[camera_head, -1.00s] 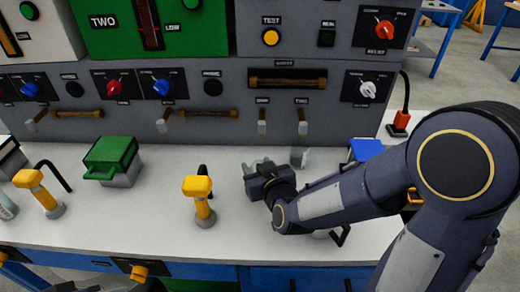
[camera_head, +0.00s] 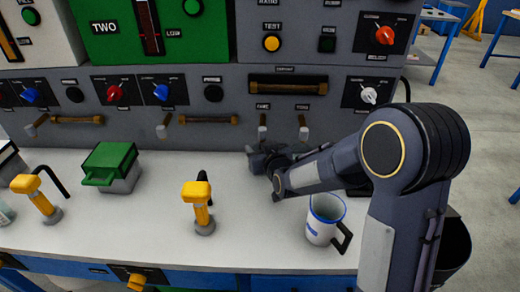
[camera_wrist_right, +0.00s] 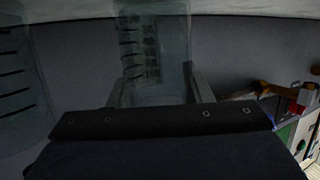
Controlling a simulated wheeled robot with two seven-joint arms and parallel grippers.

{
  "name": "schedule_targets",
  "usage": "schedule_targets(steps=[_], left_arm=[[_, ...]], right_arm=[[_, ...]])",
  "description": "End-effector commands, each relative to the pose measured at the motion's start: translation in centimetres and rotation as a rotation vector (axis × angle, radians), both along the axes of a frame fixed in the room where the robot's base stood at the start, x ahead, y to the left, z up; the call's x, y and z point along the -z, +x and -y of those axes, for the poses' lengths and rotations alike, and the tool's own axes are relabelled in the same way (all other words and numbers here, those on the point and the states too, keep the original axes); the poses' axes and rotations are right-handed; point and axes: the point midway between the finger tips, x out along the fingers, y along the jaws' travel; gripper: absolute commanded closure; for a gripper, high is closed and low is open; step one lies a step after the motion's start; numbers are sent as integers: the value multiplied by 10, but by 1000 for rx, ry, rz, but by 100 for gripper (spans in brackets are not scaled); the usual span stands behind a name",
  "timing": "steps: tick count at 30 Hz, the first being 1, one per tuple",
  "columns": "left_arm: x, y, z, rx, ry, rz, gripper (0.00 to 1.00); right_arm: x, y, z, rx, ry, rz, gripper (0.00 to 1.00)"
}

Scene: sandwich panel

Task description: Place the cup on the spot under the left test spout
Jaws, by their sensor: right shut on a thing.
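My right gripper (camera_head: 256,157) is shut on a clear cup (camera_wrist_right: 152,65) with dark graduation marks. The cup shows between the fingers in the right wrist view; in the head view I cannot make it out. The gripper is low over the worktop, close to the panel's foot. Two short grey spout-like pieces stick out of the panel just above: the left one (camera_head: 262,130) is nearly over the gripper, the right one (camera_head: 303,131) over the wrist. The spot under them is hidden or too small to tell. My left gripper is not in view.
A white mug with a blue rim (camera_head: 322,222) stands in front of my right forearm. Yellow-topped taps (camera_head: 198,207) and a green-lidded box (camera_head: 112,166) stand to the left. Another clear vessel (camera_wrist_right: 20,90) shows at left in the wrist view. The worktop (camera_head: 255,235) is bare at front centre.

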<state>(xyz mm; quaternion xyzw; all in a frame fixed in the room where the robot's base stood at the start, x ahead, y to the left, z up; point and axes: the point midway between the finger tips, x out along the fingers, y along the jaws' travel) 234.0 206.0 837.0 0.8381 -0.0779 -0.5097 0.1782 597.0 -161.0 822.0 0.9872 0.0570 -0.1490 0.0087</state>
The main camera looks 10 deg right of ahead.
Motion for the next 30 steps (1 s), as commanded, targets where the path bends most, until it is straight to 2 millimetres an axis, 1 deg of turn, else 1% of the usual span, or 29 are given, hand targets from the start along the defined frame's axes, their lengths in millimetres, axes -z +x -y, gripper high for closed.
schedule_targets(steps=[7, 8, 12, 20, 23, 26, 30], left_arm=[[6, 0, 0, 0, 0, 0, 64], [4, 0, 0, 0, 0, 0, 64], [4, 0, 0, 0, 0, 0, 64], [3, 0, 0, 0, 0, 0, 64], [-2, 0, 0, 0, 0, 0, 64], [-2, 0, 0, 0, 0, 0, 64], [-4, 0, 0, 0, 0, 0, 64]], right_arm=[[5, 0, 0, 0, 1, 1, 81], [3, 0, 0, 0, 1, 0, 52], [3, 0, 0, 0, 0, 0, 33], [3, 0, 0, 0, 0, 0, 32], [-2, 0, 0, 0, 0, 0, 32], [-5, -11, 1, 1, 2, 0, 32], [-14, -38, 4, 0, 3, 2, 32]])
